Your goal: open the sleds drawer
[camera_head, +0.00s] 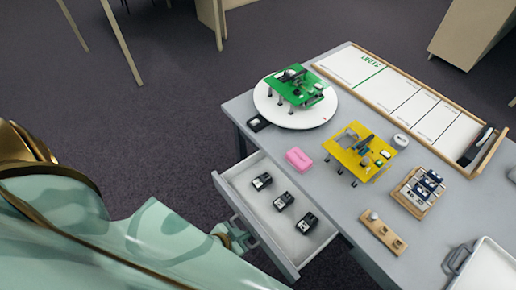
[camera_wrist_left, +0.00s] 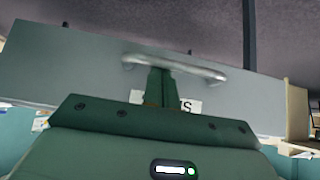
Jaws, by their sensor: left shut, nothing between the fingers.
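The grey drawer (camera_head: 237,184) stands pulled out from the table's near left side. Several small black sleds (camera_head: 283,201) lie in it. Its front (camera_wrist_left: 70,65) shows in the left wrist view, with a bar handle (camera_wrist_left: 205,70) and a white label, mostly covered, ending in "S". My left gripper (camera_head: 238,240) is at the drawer front by the handle. Its fingers (camera_wrist_left: 160,85) are shut with nothing between them and overlap the middle of the handle in the wrist view. I cannot tell whether they touch it. My right gripper is not in view.
On the table (camera_head: 345,205) are a pink box (camera_head: 298,159), a yellow stand (camera_head: 360,151), a green stand on a white disc (camera_head: 298,118), a wooden rack (camera_head: 418,192) and a long board tray (camera_head: 400,97). A white tray (camera_head: 487,268) is at the right. Floor is clear left of the drawer.

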